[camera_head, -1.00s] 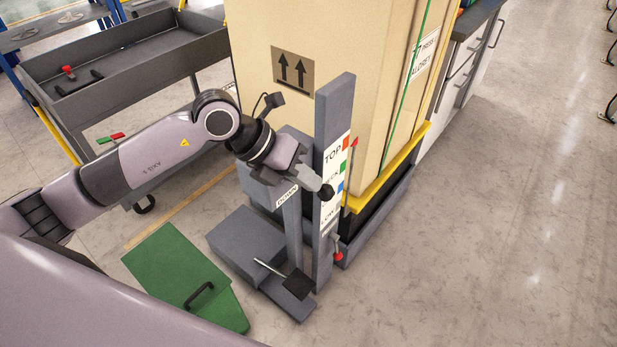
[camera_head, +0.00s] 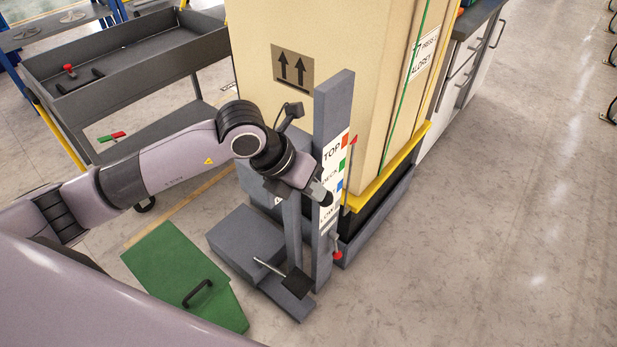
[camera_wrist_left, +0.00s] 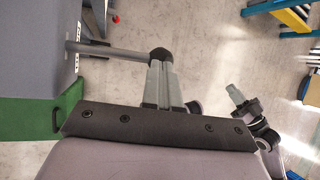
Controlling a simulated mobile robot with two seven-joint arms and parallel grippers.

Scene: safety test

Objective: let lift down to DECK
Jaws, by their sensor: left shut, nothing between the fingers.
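The grey lift mast (camera_head: 332,110) carries a label strip (camera_head: 333,180) marked TOP, DECK and LOW, with coloured squares. A red pointer (camera_head: 354,141) is beside the red TOP square. The lift holds a tall cardboard box (camera_head: 370,60) above a yellow-edged platform (camera_head: 385,180). A grey lever bar (camera_wrist_left: 115,51) crosses the left wrist view to a dark end, where my left gripper (camera_wrist_left: 160,60) meets it. My left gripper (camera_head: 322,195) is shut and empty in front of the mast; whether it touches the lever is unclear.
A green panel with a black handle (camera_head: 170,262) lies on the floor left of the lift's base. A foot pedal (camera_head: 297,282) is at the base. A grey cart (camera_head: 130,60) stands behind left.

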